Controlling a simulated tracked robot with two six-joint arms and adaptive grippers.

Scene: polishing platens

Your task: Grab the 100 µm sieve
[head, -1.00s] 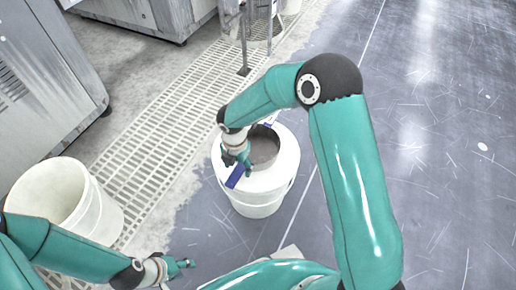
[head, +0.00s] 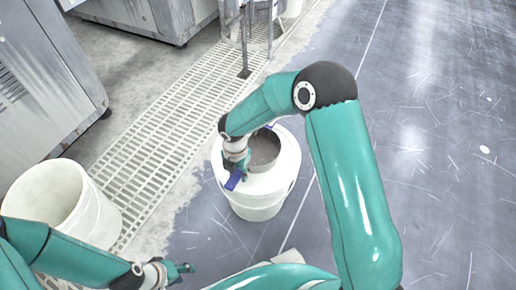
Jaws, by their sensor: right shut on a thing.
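A grey round sieve (head: 265,150) sits in the opening of the white lid on a white bucket (head: 256,205). A blue handle (head: 233,181) juts from its near left side, and another bit of blue shows at its far edge. No size marking is readable. My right gripper (head: 241,170) is at the near left side of the sieve, shut on the blue handle, and hides part of it. My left gripper (head: 188,268) is low in the picture, away from the sieve and near nothing; its finger gap is too small to make out.
An open, white, empty-looking bucket (head: 75,200) stands at the left beside my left arm. A pale floor grating (head: 170,135) runs behind the buckets. Grey machine cabinets (head: 45,80) stand at the left and back.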

